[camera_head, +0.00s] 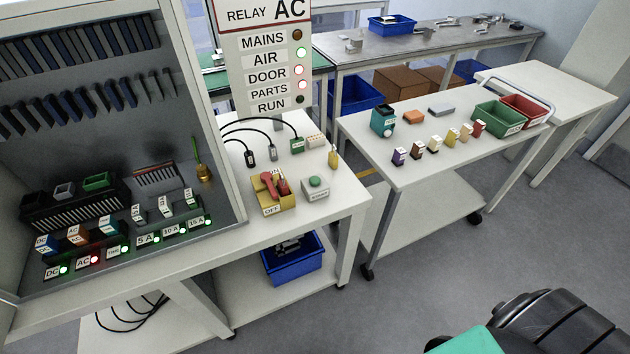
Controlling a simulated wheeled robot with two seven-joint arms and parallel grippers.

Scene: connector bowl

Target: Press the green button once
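Neither of my grippers shows in the head view. Nothing covers the button.
A cabinet (230,150) with modules and lit lamps stands left of the button. A status sign (268,60) rises behind. Plugs and a small brass-coloured item (333,158) lie behind the button. A white cart (400,178) with bins stands to the right.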

